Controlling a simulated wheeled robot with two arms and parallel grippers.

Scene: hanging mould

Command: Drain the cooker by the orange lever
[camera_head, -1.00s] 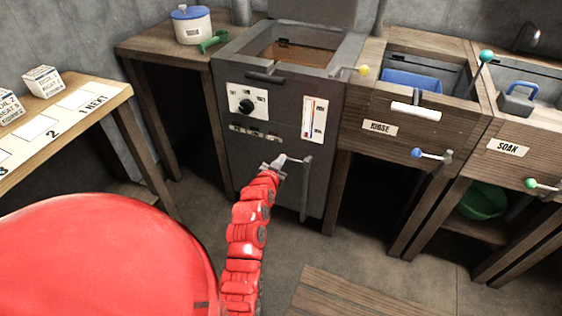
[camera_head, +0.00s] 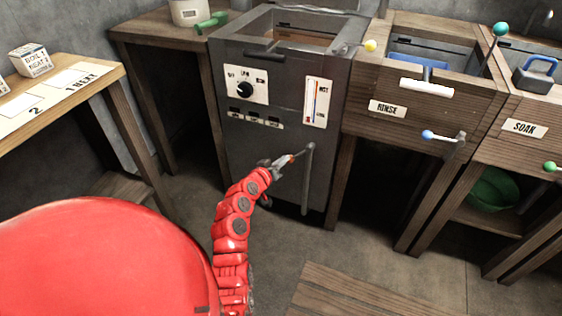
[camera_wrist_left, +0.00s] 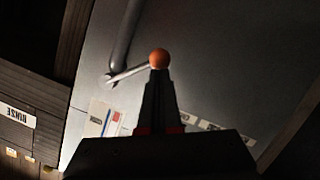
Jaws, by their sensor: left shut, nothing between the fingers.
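The cooker (camera_head: 265,150) is a dark grey metal box with an open top, a black dial and a gauge on its front. A grey pipe (camera_head: 308,185) runs down its lower right front. A short metal lever joins the pipe near its top and ends in an orange ball (camera_wrist_left: 159,58). My left gripper (camera_head: 285,162) is shut and empty, at the lever's ball end. In the left wrist view, the ball shows just beyond the fingertips; whether they touch it I cannot tell. My right gripper is in neither view.
The rinse basin (camera_head: 372,83) stands right of the cooker, with a blue-ball lever (camera_head: 428,134). Further right is the soak basin (camera_head: 545,103). A wooden bench (camera_head: 160,27) with a white pot (camera_head: 188,12) is at left. A slatted wooden platform (camera_head: 350,292) lies on the floor in front.

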